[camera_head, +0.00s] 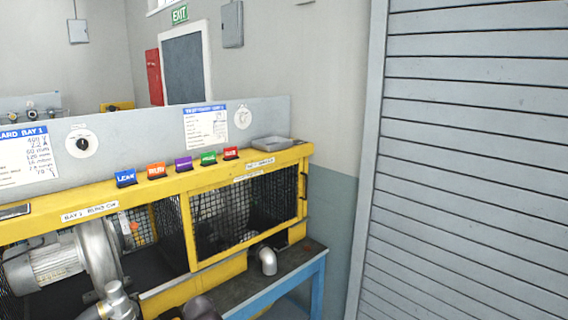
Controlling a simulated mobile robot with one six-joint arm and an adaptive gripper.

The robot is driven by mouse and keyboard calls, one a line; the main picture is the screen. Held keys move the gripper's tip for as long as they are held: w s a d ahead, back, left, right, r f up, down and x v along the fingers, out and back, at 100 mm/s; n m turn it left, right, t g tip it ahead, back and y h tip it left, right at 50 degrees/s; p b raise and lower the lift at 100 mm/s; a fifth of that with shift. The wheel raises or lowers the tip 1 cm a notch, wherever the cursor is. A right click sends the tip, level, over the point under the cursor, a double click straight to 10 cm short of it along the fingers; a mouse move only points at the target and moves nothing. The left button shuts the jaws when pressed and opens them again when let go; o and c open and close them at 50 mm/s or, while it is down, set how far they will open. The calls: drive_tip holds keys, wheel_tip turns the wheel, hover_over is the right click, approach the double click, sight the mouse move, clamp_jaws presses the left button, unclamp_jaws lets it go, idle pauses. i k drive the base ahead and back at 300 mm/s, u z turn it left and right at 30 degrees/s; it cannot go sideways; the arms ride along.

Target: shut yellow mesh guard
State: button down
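A yellow-framed guard with black mesh (225,212) covers the right part of the yellow bench enclosure. A dark upright handle (303,186) is at its right edge. To its left, the front of the bay is uncovered, and a silver blower with its ribbed motor (45,264) shows there. I cannot tell whether the guard slides or swings. My gripper cannot be made out; a dark rounded shape cut off at the bottom edge is unclear.
Several coloured tags, including a purple one (183,164), stand along the yellow top rail (95,200). A grey tray (272,143) sits at its right end. A grey shutter (470,160) fills the right side.

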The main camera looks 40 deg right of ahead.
sight(194, 266)
drive_tip(key=z, duration=0.1)
drive_tip(key=i, duration=0.9)
drive_tip(key=z, duration=0.4)
